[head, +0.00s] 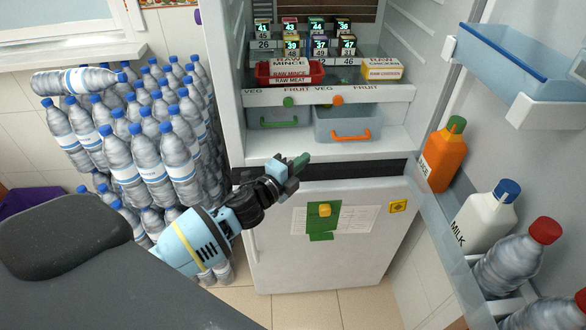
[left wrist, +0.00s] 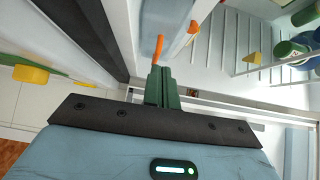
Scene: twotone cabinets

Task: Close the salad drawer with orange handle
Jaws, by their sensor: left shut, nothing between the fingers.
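The salad drawer with the orange handle (head: 347,122) is the right one of two at the bottom of the open fridge. It sticks out further toward me than the left drawer. Its orange handle (head: 351,137) is on its front and also shows in the left wrist view (left wrist: 158,48). My left gripper (head: 301,162) is shut and empty, in front of and below the drawers, to the left of the orange handle. In the left wrist view its green fingertips (left wrist: 161,72) are together, pointing toward the handle with a small gap. My right gripper is not in view.
The left drawer (head: 272,116) has a green handle. A shelf above holds a red meat tray (head: 290,78) and small labelled items. The fridge door stands open at right with an orange juice bottle (head: 443,155) and milk (head: 484,218). Water bottles (head: 135,155) are stacked at left.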

